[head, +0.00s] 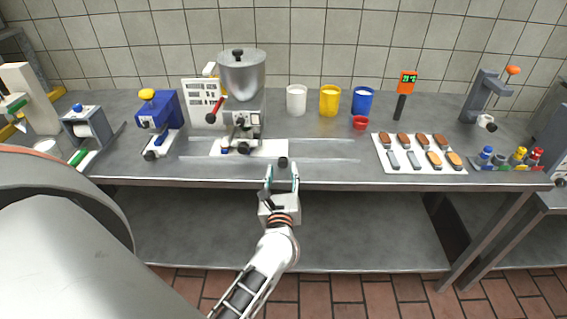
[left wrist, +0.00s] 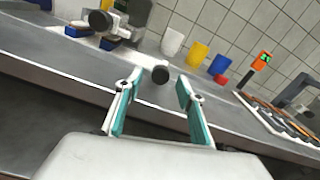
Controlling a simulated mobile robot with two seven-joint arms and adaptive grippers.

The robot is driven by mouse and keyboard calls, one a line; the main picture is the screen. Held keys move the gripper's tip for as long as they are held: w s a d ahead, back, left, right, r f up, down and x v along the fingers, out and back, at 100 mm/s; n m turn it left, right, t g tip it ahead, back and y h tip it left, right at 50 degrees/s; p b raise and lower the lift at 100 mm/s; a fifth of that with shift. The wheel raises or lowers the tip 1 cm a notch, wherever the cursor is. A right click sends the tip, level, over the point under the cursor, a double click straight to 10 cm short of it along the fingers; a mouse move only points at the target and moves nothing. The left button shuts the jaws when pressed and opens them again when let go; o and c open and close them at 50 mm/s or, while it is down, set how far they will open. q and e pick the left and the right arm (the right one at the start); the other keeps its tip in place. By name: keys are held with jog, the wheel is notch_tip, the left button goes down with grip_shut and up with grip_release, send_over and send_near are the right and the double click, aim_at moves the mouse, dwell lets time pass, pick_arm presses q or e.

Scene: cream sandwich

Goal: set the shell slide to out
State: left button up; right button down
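The shell slide is a white plate (head: 265,149) under the steel hopper machine (head: 242,75), lying between two pale rails on the bench. A black knob (head: 283,162) stands at its front edge. My left gripper (head: 282,172) is open and empty, with its fingers pointing at the knob from the bench's front edge. In the left wrist view the knob (left wrist: 160,74) appears between and just beyond the fingertips (left wrist: 158,85). I cannot tell whether a finger touches it. My right gripper is not in view.
White (head: 296,100), yellow (head: 329,101) and blue (head: 362,101) cups stand behind, with a small red cup (head: 360,122). A white tray (head: 413,170) of brown and grey pieces lies right. A blue machine (head: 160,112) stands left. The bench between the rails and the tray is clear.

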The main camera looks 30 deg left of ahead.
aim_at(283, 165)
pick_arm(q)
jog(key=shift+x, duration=2)
grip_shut()
